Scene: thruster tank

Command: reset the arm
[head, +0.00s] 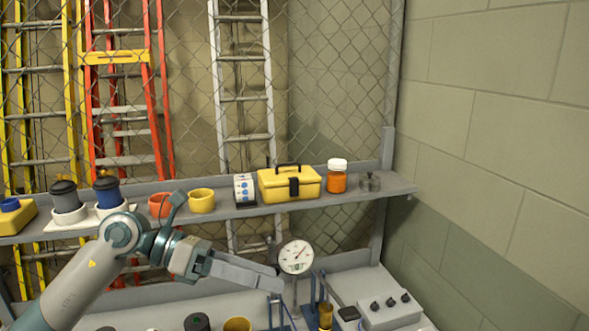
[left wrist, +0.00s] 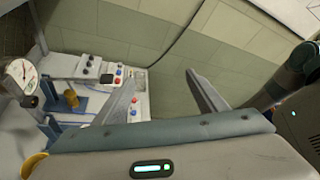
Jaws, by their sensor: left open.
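My left arm comes in from the lower left in the head view. Its gripper (head: 278,279) is in front of the bench, below the shelf and just left of the round dial gauge (head: 296,257). In the left wrist view the two fingers of the left gripper (left wrist: 161,77) stand wide apart with nothing between them. Beyond them are the block wall and part of the bench. The gauge also shows at the left edge of that view (left wrist: 20,73). My right gripper does not show in either view.
A shelf (head: 388,188) holds a yellow toolbox (head: 289,185), an orange jar (head: 337,177), yellow and orange cups and two dark-topped canisters. Below, the bench has a grey control box (head: 391,311) and blue stands. Ladders stand behind the chain-link fence. A block wall (head: 500,130) is at right.

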